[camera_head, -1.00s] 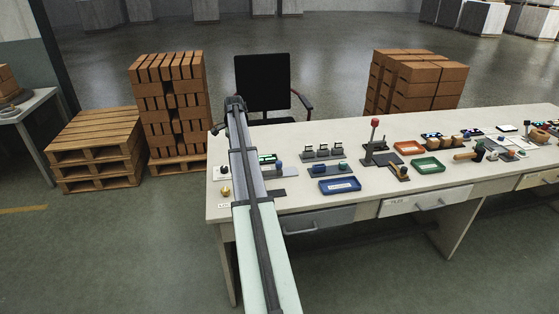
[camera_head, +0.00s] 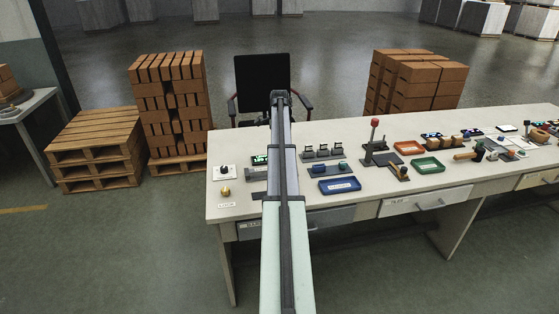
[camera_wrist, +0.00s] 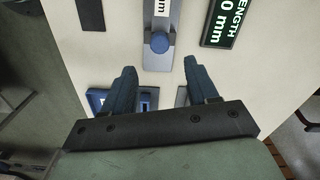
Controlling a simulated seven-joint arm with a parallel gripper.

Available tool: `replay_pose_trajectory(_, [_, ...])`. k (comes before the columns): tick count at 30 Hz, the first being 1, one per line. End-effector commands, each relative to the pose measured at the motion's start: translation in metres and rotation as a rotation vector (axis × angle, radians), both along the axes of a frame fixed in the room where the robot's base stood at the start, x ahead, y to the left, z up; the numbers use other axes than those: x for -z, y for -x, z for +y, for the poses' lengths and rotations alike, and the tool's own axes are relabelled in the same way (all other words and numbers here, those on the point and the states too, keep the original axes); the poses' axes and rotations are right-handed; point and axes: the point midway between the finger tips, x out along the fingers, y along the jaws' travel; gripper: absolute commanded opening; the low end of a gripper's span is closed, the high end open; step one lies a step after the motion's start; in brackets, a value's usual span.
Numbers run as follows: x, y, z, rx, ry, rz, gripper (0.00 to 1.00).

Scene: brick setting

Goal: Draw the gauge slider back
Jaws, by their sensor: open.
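The gauge shows in the wrist view as a grey bar (camera_wrist: 160,10) with a white label ending in "mm" and a round blue slider knob (camera_wrist: 160,42) at its near end. A dark display (camera_wrist: 227,18) beside it reads LENGTH and a value ending in "0 mm". My gripper (camera_wrist: 160,76) is open and empty. Its two dark blue fingers point toward the knob, which appears between and beyond the tips, apart from them. In the head view, my arm covers most of the gauge; only its left part (camera_head: 256,172) and part of the display show.
A brass knob (camera_head: 225,190) and a black knob on a white plate (camera_head: 224,171) stand left. A chair (camera_head: 262,85) is behind the table.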

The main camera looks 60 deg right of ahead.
Motion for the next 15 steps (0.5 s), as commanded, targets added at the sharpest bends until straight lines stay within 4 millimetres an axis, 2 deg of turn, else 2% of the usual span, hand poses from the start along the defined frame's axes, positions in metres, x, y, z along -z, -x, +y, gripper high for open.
replay_pose_trajectory(6, [0.039, 0.000, 0.001, -0.001, -0.002, 0.001, 0.58])
replay_pose_trajectory(15, [0.071, 0.000, 0.000, -0.001, -0.001, 0.001, 0.58])
